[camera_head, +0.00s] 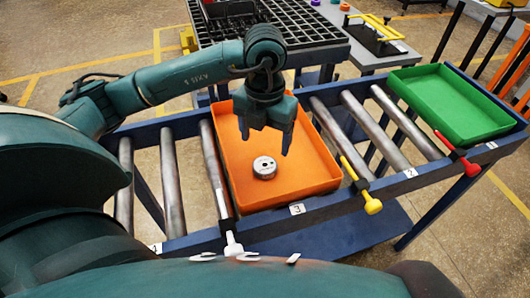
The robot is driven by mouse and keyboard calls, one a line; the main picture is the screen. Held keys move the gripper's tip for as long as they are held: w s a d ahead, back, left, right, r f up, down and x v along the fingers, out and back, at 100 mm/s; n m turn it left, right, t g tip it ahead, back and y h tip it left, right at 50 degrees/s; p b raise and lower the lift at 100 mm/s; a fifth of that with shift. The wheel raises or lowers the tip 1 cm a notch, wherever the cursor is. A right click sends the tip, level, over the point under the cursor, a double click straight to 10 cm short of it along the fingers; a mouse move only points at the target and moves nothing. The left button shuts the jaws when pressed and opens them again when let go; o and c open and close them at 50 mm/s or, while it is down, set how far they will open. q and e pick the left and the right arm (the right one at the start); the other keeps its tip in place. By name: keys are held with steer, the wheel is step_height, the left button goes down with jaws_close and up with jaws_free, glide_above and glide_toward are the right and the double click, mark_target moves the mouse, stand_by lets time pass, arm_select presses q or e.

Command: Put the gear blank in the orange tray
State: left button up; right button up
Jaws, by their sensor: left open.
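The gear blank (264,168), a small round silver part with a central hole, lies in the orange tray (312,172), left of the tray's middle. The orange tray sits on the roller conveyor at the place marked 3. My left gripper (265,143) is above the tray with its fingers pointing down. Its fingers are apart with nothing between them. The gear blank is just below and in front of the fingers, apart from them. My right gripper is not in view.
A green tray (452,106) sits at the conveyor's right end. White, yellow (361,184) and red (458,153) handles stand along the front rail. Behind are a black grid rack (300,22) and a grey table with a yellow-handled fixture (378,35). Bare rollers (375,130) lie between the trays.

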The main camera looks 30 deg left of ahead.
arm_select(q)
steer(key=shift+r, duration=2.3)
